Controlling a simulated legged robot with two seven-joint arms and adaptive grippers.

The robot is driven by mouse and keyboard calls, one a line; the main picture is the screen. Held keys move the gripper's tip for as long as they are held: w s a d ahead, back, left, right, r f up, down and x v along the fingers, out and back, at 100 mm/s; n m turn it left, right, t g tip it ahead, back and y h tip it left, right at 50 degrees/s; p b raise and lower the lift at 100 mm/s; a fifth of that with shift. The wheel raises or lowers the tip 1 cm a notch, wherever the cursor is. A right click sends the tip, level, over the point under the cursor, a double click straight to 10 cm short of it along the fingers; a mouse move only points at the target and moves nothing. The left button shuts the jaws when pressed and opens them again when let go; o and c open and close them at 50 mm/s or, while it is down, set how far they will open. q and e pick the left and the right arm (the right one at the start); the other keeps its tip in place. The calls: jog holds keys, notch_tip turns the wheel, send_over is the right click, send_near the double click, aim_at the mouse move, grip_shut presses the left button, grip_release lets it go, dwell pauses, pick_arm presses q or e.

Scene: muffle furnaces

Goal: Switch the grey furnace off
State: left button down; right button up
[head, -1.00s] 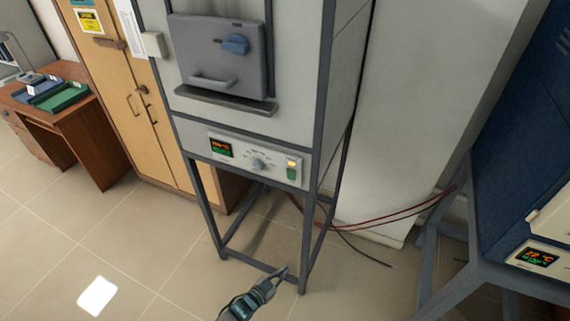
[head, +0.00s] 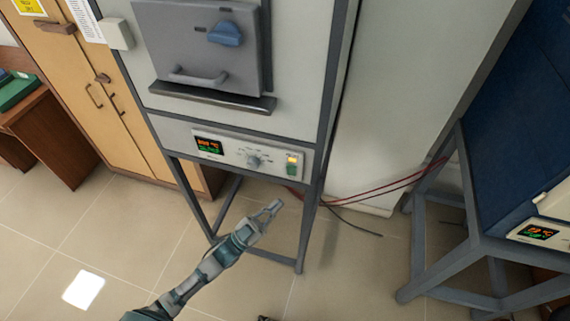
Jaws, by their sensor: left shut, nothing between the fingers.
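The grey furnace (head: 235,113) stands on a dark grey frame in the middle of the head view, its door closed. Its control panel (head: 228,153) has a lit display (head: 208,145) with orange and green digits, a round knob (head: 253,161) and, at the right end, a green switch (head: 291,169) with a glowing amber part above it. My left gripper (head: 272,209) is shut and empty, in the picture below the switch and slightly left of it, apart from the panel. A small dark tip at the bottom edge may be my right gripper (head: 266,318); its jaws cannot be made out.
A blue furnace (head: 510,140) on a grey stand is at the right, its display lit. Red and dark cables (head: 385,189) run between the stands. A wooden cabinet (head: 75,90) and a desk (head: 48,130) are at the left. The front floor is clear.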

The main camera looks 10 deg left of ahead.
aim_at(291, 171)
pick_arm(q)
jog(key=w+d+r+b, duration=0.1)
jog(key=w+b, duration=0.1)
jog(key=w, duration=0.6)
jog(key=shift+w, duration=0.4)
pick_arm(e)
jog(key=w, duration=0.6)
jog(key=shift+w+a+r, duration=0.3)
jog(key=shift+a+r, duration=0.05)
jog(key=shift+a, duration=0.1)
pick_arm(q)
jog(key=shift+a, duration=0.3)
pick_arm(e)
jog(key=shift+a, duration=0.15)
pick_arm(q)
jog(key=shift+d, duration=0.2)
jog(key=shift+a, duration=0.1)
jog(key=shift+w+r, duration=0.15)
jog(key=shift+w, duration=0.2)
